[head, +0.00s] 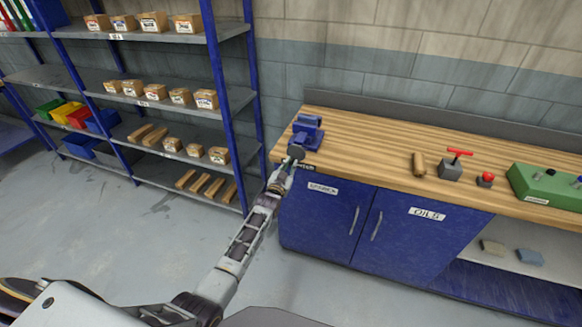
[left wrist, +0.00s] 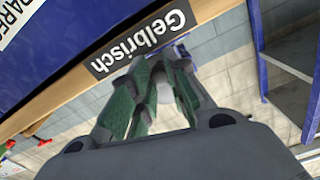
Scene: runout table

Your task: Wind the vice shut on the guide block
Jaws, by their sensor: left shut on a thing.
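The blue vice (head: 308,131) stands on the left end of the wooden bench top (head: 365,140). My left gripper (head: 294,158) reaches up to its near side, at the bench's front edge. In the left wrist view the green fingers of my left gripper (left wrist: 160,95) are drawn together. They are shut at the vice's handle, which the fingers mostly hide. A little blue of the vice (left wrist: 181,51) shows beyond the fingertips. I cannot make out the guide block or the gap between the vice jaws. My right gripper is not in view.
Blue cupboards (head: 330,222) are below. A blue shelf rack (head: 215,85) stands left of the bench.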

